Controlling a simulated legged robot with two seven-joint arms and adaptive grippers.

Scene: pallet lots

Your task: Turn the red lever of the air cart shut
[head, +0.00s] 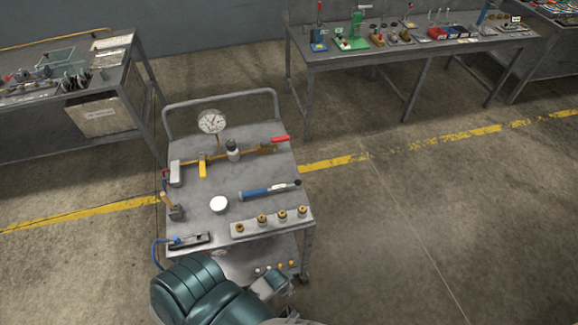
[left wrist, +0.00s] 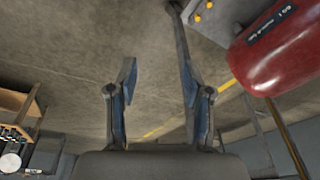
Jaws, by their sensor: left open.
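The air cart (head: 270,220) is a grey metal cart in the middle of the head view. The red lever (head: 281,140) is at the right end of a brass pipe (head: 258,150) along the cart's far part, pointing right and slightly up. A yellow lever (head: 202,167) sits on the left part of the same line. A round pressure gauge (head: 211,122) stands behind it. My left gripper (left wrist: 155,65) shows in the left wrist view with its two fingers apart and nothing between them. My right gripper is not in view.
Benches stand at left (head: 130,65) and behind (head: 420,52). A red labelled cylinder (left wrist: 285,45) is close right in the wrist view.

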